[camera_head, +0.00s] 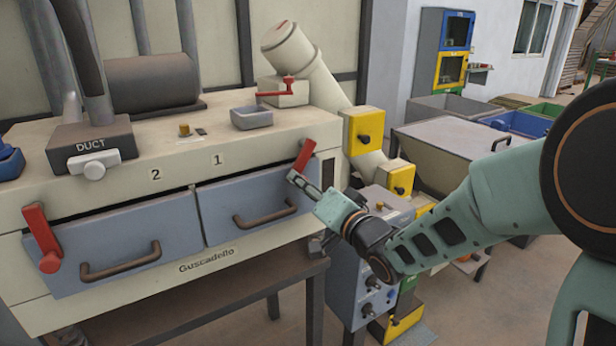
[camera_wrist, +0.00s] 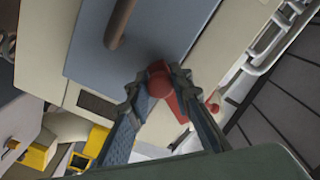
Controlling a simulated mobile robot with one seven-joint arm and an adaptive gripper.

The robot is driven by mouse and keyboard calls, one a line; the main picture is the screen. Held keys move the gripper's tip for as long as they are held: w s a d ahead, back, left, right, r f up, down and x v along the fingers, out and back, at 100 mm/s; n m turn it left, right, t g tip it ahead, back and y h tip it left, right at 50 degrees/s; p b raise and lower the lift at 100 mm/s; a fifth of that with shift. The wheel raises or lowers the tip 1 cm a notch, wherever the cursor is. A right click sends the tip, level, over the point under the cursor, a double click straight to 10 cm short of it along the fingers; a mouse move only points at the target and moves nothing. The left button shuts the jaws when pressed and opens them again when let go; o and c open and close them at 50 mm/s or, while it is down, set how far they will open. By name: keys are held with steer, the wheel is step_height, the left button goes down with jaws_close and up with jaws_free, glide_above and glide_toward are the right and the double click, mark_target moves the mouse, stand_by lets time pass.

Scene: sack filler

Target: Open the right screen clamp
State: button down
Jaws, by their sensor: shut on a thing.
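The right screen clamp is a red lever (camera_head: 304,155) at the right end of the cream machine's front, beside the grey drawer marked 1 (camera_head: 240,212). It stands tilted, its upper end leaning right. My gripper (camera_head: 296,179) is at the lever's lower part. In the wrist view the red clamp (camera_wrist: 160,82) sits between the two fingertips of my gripper (camera_wrist: 155,88), which are shut on it. The fingers hide part of the lever. A second red clamp (camera_head: 41,238) is at the left end, beside the grey drawer marked 2 (camera_head: 128,244).
Drawer 1 has a brown handle (camera_head: 265,216) left of my gripper. A yellow box with a black knob (camera_head: 363,130) and a grey control box (camera_head: 362,290) stand close on the right. A small grey tray (camera_head: 252,117) sits on the machine's top.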

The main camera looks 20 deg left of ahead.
steer(key=shift+s+a+r+m+p, duration=0.2)
steer(key=shift+r+m+p, duration=0.2)
steer(key=shift+m, duration=0.1)
steer(key=shift+s+a+r+m+p, duration=0.15)
steer(key=shift+s+r+m+p, duration=0.1)
steer(key=shift+m+p, duration=0.2)
steer(key=r+m+p, duration=0.1)
steer(key=m+p, duration=0.1)
steer(key=s+a+r+m+p, duration=0.1)
steer(key=shift+m+p, duration=0.35)
steer(key=shift+s+a+r+m+p, duration=0.2)
steer(key=shift+r+m+p, duration=0.65)
steer(key=shift+m+p, duration=0.65)
steer(key=shift+s+a+r+m+p, duration=0.15)
steer(key=shift+r+m+p, duration=0.65)
steer(key=shift+m+p, duration=0.65)
steer(key=shift+d, duration=0.1)
steer(key=c, duration=1.7)
jaws_free()
steer(key=shift+d, duration=0.1)
steer(key=v, duration=0.7)
steer(key=shift+s+d, duration=0.1)
steer(key=shift+s, duration=0.05)
